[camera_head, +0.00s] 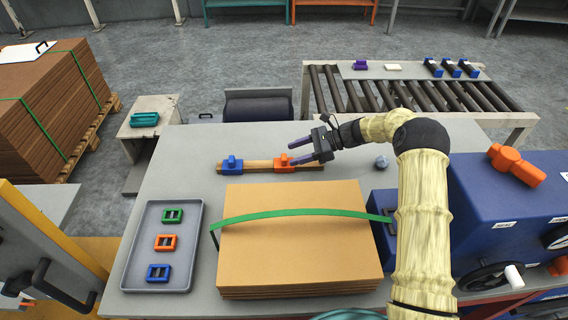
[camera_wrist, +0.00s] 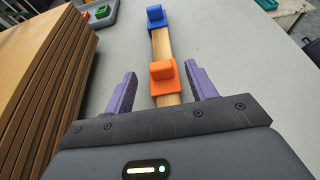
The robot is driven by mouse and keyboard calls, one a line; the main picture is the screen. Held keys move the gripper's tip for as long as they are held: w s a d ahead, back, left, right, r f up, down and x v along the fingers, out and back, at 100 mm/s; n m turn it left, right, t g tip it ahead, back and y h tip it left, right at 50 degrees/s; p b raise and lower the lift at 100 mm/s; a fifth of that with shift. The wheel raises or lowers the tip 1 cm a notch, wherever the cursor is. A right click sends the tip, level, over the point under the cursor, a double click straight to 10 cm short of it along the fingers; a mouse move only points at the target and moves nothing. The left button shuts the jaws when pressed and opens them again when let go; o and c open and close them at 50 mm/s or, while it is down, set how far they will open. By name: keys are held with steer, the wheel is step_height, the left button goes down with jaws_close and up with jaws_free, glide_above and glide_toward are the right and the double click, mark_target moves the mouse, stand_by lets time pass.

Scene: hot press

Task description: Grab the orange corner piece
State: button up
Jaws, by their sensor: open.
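The orange corner piece (camera_head: 281,161) sits on the right part of a wooden strip (camera_head: 259,164) on the grey table. A blue corner piece (camera_head: 232,164) sits near the strip's left end. My gripper (camera_head: 294,151) is open at the orange piece, coming from the right. In the wrist view the orange corner piece (camera_wrist: 163,74) lies between the two purple fingers of my gripper (camera_wrist: 160,88), with gaps on both sides. The blue corner piece (camera_wrist: 156,15) is farther along the strip in that view.
A strapped cardboard stack (camera_head: 300,250) stands just in front of the strip. A grey tray (camera_head: 185,209) at left holds green, orange and blue frame-shaped pieces. A blue machine (camera_head: 480,220) stands at right. The table's back left is clear.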

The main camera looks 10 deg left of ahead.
mark_target(283, 156)
steer(key=b+x, duration=0.2)
steer(key=x, duration=0.2)
steer(key=shift+s+a+f+b, duration=0.1)
steer(key=shift+a+f+b, duration=0.1)
steer(key=shift+b, duration=0.1)
steer(key=shift+a, duration=0.25)
steer(key=c, duration=1)
steer(key=shift+c, duration=0.3)
steer(key=shift+r, duration=0.1)
step_height(283, 156, up, 10)
steer(key=shift+f+p, duration=0.1)
steer(key=shift+p, duration=0.2)
